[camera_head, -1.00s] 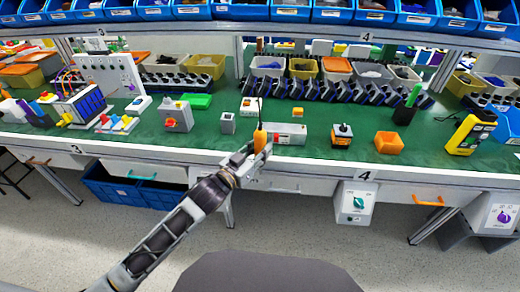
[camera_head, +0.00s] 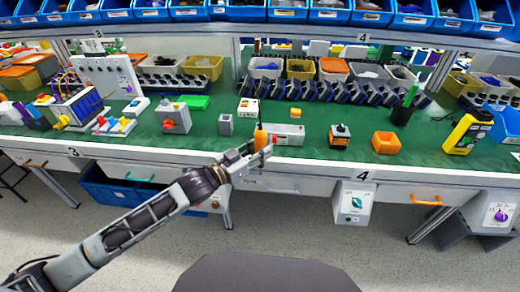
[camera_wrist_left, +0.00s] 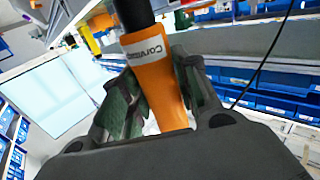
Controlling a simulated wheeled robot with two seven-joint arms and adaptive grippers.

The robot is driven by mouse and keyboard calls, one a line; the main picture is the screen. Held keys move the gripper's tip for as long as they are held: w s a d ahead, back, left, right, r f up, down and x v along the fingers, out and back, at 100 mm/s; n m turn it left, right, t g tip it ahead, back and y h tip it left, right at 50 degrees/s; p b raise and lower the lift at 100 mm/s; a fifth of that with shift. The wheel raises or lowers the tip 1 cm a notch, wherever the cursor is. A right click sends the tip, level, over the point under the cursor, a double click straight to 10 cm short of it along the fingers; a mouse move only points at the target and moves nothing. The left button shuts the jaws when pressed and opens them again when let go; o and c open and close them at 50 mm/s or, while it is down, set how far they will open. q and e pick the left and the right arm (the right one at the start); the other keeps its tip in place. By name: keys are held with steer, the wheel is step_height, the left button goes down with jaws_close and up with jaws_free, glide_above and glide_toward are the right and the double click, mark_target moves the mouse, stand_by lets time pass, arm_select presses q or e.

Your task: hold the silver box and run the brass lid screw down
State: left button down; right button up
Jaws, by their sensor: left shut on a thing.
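A long silver-grey box (camera_head: 292,131) lies near the front edge of the green bench. My left gripper (camera_head: 251,150) is at the box's left end, shut on an orange tool (camera_head: 260,138) that stands roughly upright. The wrist view shows the orange tool (camera_wrist_left: 157,82) with its black upper part between the fingers of the left gripper (camera_wrist_left: 150,100). The tool and gripper cover part of the box's left end. A brass lid screw cannot be made out. My right gripper is not in view.
A grey cube (camera_head: 226,125) and a white box with buttons (camera_head: 248,107) stand to the left and behind. A thin black cable (camera_wrist_left: 268,55) runs beside the tool in the wrist view.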

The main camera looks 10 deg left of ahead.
mark_target(258, 147)
arm_select(q)
steer(key=shift+a+r, duration=0.1)
steer(key=shift+s+d+r+m+g+h, duration=0.15)
steer(key=shift+d+m+g+h, duration=0.1)
steer(key=shift+m+g+h, duration=0.2)
steer(key=shift+r+g+h, duration=0.1)
steer(key=shift+g+h, duration=0.15)
steer(key=shift+m, duration=0.35)
steer(key=shift+s+d+r+m+g+h, duration=0.15)
steer(key=shift+d+r+m+g+h, duration=0.15)
steer(key=shift+m+g+h, duration=0.3)
steer(key=shift+a+r+g, duration=0.1)
steer(key=shift+a+g, duration=0.1)
steer(key=shift+g, duration=0.3)
steer(key=shift+s+d+r+m+g+h, duration=0.15)
steer(key=shift+d+m+g+h, duration=0.1)
steer(key=shift+m+g+h, duration=0.3)
steer(key=shift+a+r+m+g+h, duration=0.15)
steer(key=shift+m+g+h, duration=0.1)
steer(key=shift+g, duration=0.2)
steer(key=shift+s+d+r+m+g+h, duration=0.1)
steer(key=shift+d+r+m+g+h, duration=0.1)
steer(key=shift+m+g, duration=0.25)
steer(key=shift+s+d+r+m+g+h, duration=0.1)
steer(key=shift+m+g+h, duration=0.15)
steer(key=shift+g, duration=0.3)
